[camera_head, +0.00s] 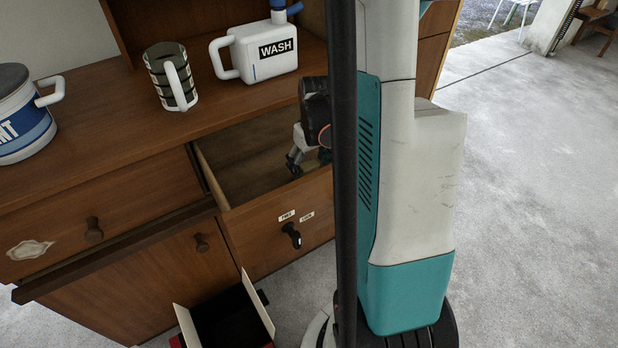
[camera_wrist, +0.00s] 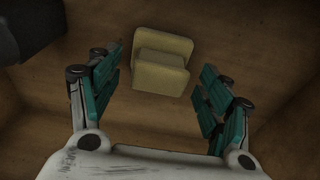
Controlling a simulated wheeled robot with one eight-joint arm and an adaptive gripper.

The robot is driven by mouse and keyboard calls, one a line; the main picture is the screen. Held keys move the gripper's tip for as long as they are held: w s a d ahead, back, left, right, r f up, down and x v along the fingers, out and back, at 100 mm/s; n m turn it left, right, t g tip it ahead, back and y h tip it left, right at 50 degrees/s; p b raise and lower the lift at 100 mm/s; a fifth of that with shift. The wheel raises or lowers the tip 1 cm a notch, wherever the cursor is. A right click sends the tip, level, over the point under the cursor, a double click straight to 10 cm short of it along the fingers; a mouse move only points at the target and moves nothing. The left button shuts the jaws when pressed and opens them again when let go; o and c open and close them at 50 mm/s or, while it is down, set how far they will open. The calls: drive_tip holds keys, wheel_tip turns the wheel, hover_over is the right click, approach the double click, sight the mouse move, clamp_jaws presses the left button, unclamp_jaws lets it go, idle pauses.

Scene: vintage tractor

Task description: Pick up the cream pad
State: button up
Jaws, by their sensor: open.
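The cream pad (camera_wrist: 162,60) is a pale yellow, blocky piece lying on the brown wooden floor of the open drawer. In the wrist view it sits at top centre, just beyond and between my fingertips. My gripper (camera_wrist: 155,92) is open, with teal finger pads spread on either side and nothing between them. In the head view my gripper (camera_head: 308,160) reaches into the open drawer (camera_head: 220,180), partly behind my arm. The pad cannot be seen in the head view.
A dark object (camera_wrist: 30,28) lies at the upper left of the wrist view. Drawer walls stand close around my gripper. A mug (camera_head: 170,78), a WASH jug (camera_head: 262,52) and a PAINT can (camera_head: 22,115) stand on the cabinet top. An open box (camera_head: 228,318) is on the floor.

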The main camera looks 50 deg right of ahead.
sight(309, 164)
drive_tip(key=shift+w+f+b, duration=0.2)
drive_tip(key=shift+f+b, duration=0.1)
drive_tip(key=shift+f, duration=0.95)
drive_tip(key=shift+r, duration=0.1)
drive_tip(key=shift+c, duration=0.6)
drive_tip(key=c, duration=1)
drive_tip(key=shift+r, duration=0.1)
drive_tip(key=shift+c, duration=0.2)
wheel_tip(309, 164, up, 20)
drive_tip(key=p, duration=0.7)
